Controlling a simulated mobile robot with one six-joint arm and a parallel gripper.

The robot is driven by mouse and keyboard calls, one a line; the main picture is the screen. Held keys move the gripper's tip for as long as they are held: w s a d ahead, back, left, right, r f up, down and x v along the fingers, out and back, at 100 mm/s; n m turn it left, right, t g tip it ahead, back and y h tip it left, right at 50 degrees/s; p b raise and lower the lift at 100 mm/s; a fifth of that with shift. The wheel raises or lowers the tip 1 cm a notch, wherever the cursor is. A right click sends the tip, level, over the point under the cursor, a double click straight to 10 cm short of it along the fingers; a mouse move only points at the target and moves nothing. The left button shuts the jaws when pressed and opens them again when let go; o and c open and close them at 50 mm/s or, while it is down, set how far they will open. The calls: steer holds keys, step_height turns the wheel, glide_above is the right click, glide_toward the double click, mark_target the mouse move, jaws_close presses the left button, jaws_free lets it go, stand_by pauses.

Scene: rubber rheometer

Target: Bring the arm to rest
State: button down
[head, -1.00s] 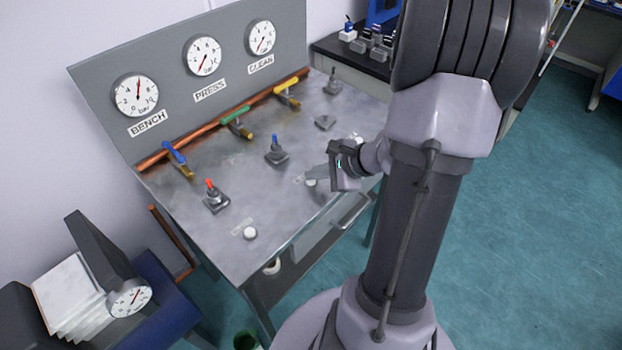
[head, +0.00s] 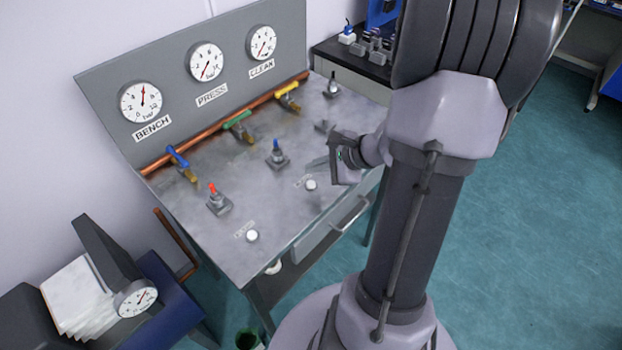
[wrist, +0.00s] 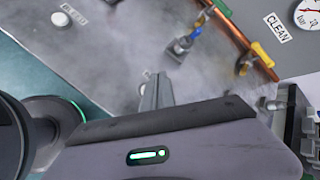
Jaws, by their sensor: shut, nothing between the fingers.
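My gripper (head: 318,162) is above the right part of the grey bench panel (head: 225,210) in the head view, close in front of my column. Its fingers point left, are shut and hold nothing. In the wrist view the closed fingers (wrist: 156,92) show over the blurred grey panel top, apart from the switches. My forearm partly hides the right edge of the panel.
The panel bears a red toggle (head: 217,199), a blue toggle (head: 277,154), white knobs (head: 252,236) and blue, green and yellow valve levers (head: 238,121) on a copper pipe. Three gauges (head: 141,101) stand behind. Open floor (head: 540,220) lies to the right.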

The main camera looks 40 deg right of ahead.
step_height(320, 180, up, 3)
steer(key=shift+f+p, duration=0.2)
steer(key=shift+p, duration=0.55)
steer(key=shift+f, duration=0.1)
steer(key=a+r+n+g+y, duration=0.1)
steer(key=a+r+n, duration=0.3)
steer(key=a, duration=0.4)
steer(key=a+r+n+g+y, duration=0.1)
steer(key=a+r+n, duration=0.4)
steer(key=a, duration=0.3)
steer(key=s+a+r+n+h, duration=0.1)
steer(key=s+a+r+n, duration=0.2)
steer(key=s+a+n, duration=0.2)
steer(key=s+a+r+n+g+h, duration=0.1)
steer(key=s+a+r+n, duration=0.2)
steer(key=s+a+n, duration=0.2)
steer(key=shift+s+a+r+h, duration=0.3)
steer(key=shift+s+a, duration=0.45)
steer(key=shift+a, duration=0.05)
